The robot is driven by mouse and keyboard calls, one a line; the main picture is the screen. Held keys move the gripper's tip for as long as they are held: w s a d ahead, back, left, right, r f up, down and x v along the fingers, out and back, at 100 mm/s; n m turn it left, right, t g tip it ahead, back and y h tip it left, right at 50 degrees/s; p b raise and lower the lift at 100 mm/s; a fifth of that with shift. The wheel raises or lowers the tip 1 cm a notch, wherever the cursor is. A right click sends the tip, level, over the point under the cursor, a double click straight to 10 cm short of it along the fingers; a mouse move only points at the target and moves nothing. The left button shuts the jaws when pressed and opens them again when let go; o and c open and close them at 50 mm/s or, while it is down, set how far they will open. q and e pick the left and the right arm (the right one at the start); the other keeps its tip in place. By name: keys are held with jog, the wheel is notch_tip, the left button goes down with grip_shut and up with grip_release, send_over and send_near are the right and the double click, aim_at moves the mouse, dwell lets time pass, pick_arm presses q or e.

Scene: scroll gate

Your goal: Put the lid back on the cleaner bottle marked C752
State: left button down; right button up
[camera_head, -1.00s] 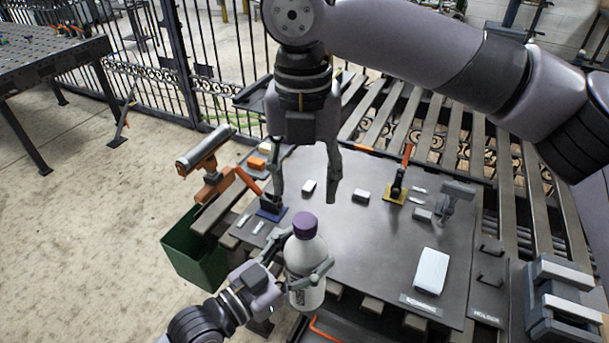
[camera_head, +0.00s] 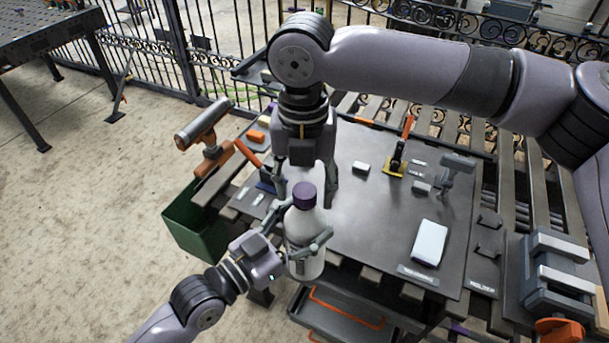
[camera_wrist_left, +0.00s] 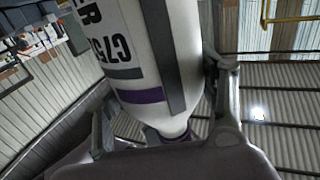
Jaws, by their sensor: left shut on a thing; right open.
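The dark table (camera_head: 375,215) holds a white box (camera_head: 429,243), a clamp with an orange handle (camera_head: 398,155) and small blocks. A green bin (camera_head: 196,228) stands at left, a vise (camera_head: 560,290) at right. A grey tray (camera_head: 340,318) lies below the near edge.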

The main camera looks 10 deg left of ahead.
grip_shut()
jog(key=m, duration=2.1)
jog(key=shift+f, duration=0.1)
jog(key=m, duration=0.9)
jog(key=shift+m, duration=0.3)
